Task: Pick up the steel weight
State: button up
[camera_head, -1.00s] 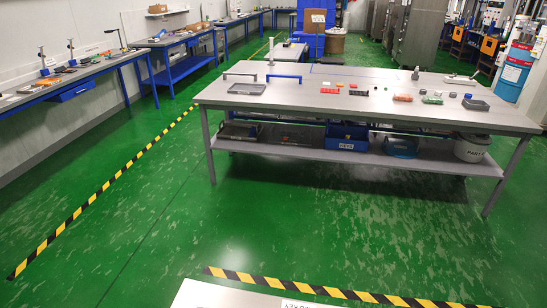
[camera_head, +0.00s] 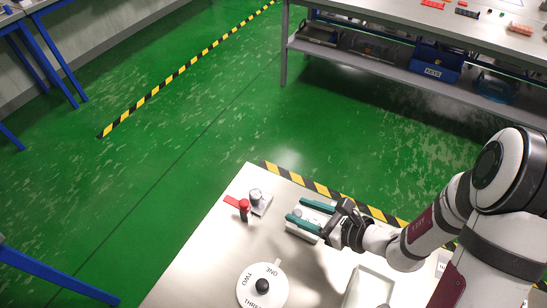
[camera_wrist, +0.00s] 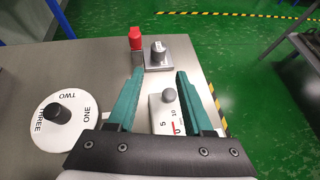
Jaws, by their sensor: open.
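A short grey metal cylinder, apparently the steel weight (camera_head: 256,194), stands upright on a square grey plate (camera_head: 263,207) near the far edge of the steel table. The wrist view shows the same cylinder (camera_wrist: 158,48), lighter on top, beyond my fingertips. My gripper (camera_head: 295,211) has two green fingers spread apart with nothing held between them. In the wrist view my gripper (camera_wrist: 160,73) points toward the cylinder, which stands ahead of the gap and apart from both fingers. Nothing hides the cylinder.
A red-topped piece (camera_wrist: 136,40) stands close left of the cylinder. A white dial (camera_wrist: 64,117) marked ONE, TWO, THREE with a black knob lies left. A white scale box (camera_wrist: 163,112) with a grey knob sits below my fingers. Green floor lies beyond the table edge.

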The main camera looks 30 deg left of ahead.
aim_at(256, 194)
jog(key=x, duration=1.5)
jog(key=shift+s+a+r, duration=0.1)
grip_shut()
